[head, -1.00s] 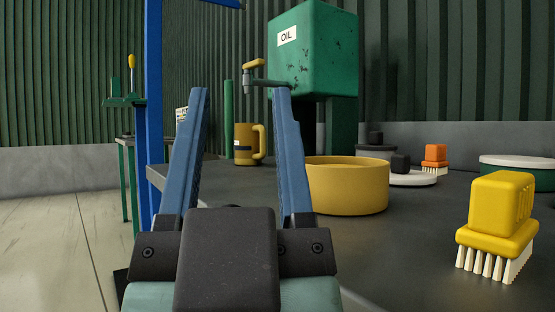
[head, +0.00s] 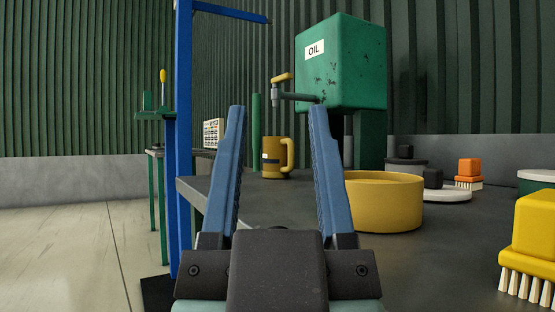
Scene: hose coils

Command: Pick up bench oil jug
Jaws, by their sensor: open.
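The bench oil jug (head: 273,160) is a mustard-yellow mug-like jug with a dark band and a handle on its right side. It stands upright on the dark bench, below the spigot of the green oil tank (head: 340,65). My gripper (head: 279,108) is in the foreground with its two blue fingers spread apart and nothing between them. In the picture the jug shows between the fingers, but it stands farther off, beyond the fingertips. No part of my gripper touches it.
A wide yellow bowl (head: 384,203) stands on the bench (head: 440,262) just right of my right finger. A yellow brush (head: 535,245) is at the right edge, an orange brush (head: 469,173) farther back. A blue post (head: 180,140) rises at the left.

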